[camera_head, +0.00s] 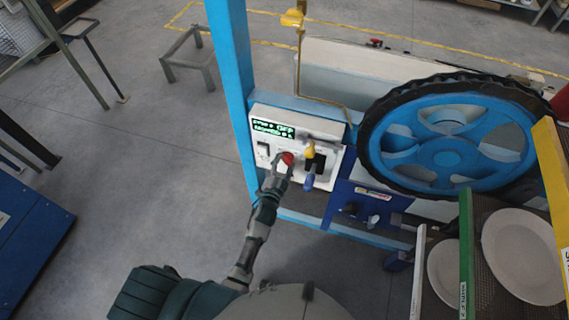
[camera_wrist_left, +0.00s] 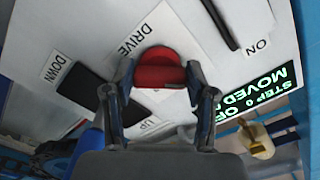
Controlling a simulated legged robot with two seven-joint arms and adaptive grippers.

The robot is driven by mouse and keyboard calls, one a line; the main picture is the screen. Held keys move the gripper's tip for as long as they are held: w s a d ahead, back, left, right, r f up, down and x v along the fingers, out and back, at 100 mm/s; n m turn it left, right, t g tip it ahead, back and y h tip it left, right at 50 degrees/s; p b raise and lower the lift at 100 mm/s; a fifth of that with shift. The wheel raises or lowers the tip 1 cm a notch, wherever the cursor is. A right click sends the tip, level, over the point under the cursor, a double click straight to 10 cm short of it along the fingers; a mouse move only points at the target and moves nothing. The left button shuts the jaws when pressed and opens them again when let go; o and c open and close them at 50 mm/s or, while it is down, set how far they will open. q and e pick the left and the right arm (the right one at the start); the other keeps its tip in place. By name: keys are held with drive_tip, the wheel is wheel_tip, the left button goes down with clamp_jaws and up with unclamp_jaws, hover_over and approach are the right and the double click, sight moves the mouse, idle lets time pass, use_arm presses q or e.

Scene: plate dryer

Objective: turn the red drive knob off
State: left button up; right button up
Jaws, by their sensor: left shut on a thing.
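The red drive knob (camera_head: 287,158) is on the white control panel (camera_head: 270,147), below a green-lettered display (camera_head: 273,129). In the left wrist view the knob (camera_wrist_left: 160,72) sits beside the label DRIVE (camera_wrist_left: 134,40). My left gripper (camera_head: 282,165) is shut on the knob, with one finger on each side of it in the wrist view (camera_wrist_left: 160,92). The fingers cover part of the panel around the knob. The display (camera_wrist_left: 258,96) reads STEP 0 OF and MOVED in the wrist view, partly cut off. My right gripper is not in view.
A blue post (camera_head: 232,85) rises left of the panel. A large blue wheel (camera_head: 447,140) and white plates (camera_head: 525,255) are at the right.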

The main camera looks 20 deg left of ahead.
use_arm(q)
drive_tip(key=o, duration=1)
drive_tip(key=shift+s+f, duration=0.15)
drive_tip(key=shift+f, duration=0.4)
drive_tip(key=shift+c, duration=0.2)
drive_tip(key=shift+o, duration=1)
drive_tip(key=s, duration=1.1)
drive_tip(key=shift+s+a+r, duration=0.2)
drive_tip(key=shift+s+a, duration=0.05)
drive_tip(key=shift+s, duration=0.15)
